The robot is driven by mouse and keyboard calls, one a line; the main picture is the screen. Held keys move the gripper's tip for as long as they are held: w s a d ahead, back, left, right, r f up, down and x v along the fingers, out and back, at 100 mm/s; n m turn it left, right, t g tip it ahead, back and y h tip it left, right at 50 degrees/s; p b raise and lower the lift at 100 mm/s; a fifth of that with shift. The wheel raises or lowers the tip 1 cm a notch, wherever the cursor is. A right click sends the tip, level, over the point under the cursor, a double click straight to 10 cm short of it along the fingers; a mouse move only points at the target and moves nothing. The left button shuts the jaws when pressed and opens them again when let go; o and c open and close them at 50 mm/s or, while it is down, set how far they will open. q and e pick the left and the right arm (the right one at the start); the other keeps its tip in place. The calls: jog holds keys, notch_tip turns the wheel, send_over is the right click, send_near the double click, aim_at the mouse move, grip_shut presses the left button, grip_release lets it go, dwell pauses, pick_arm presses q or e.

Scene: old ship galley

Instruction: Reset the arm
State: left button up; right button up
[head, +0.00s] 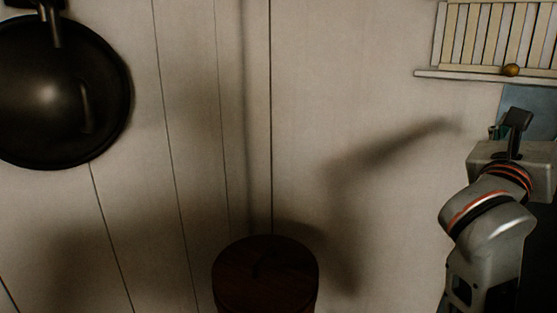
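In the head view, part of my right arm (492,225), grey with red and black bands, rises at the right edge. Its upper end meets or overlaps a grey box-like shape (487,158) with a dark upright piece (518,121) above it. I cannot tell whether these belong to my arm or to the place. No gripper fingers can be made out on the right arm. My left arm and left gripper are not in view.
A large dark round pan (45,95) hangs on the pale plank wall (330,80) at left. A dark reddish-brown round-topped barrel or stool (264,275) stands at bottom centre. A slatted rack (495,35) with a small yellowish ball (511,70) is at top right.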

jog(key=a+f+m+t+y, duration=0.3)
jog(key=a+f+m+y, duration=0.4)
jog(key=f+m, duration=0.45)
jog(key=w+a+f+m+t+y, duration=0.1)
jog(key=a+f+m+t+y, duration=0.1)
jog(key=a+f+m+y, duration=0.7)
jog(key=a+f+m+t+y, duration=0.35)
jog(key=a+f+m, duration=0.25)
jog(key=f+m, duration=0.75)
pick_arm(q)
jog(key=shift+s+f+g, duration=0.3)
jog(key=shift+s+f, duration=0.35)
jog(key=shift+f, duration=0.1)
pick_arm(e)
jog(key=s+f+n+g, duration=0.3)
jog(key=s+f, duration=0.3)
jog(key=f, duration=0.5)
jog(key=s+f+n+g, duration=0.3)
jog(key=s+f, duration=0.3)
jog(key=f, duration=0.6)
jog(key=s+f+n+g, duration=0.3)
jog(key=s+f+g, duration=0.2)
jog(key=f, duration=0.7)
jog(key=shift+s+a+f+n+g, duration=0.25)
jog(key=shift+s+n+g, duration=0.1)
jog(key=shift+s, duration=0.2)
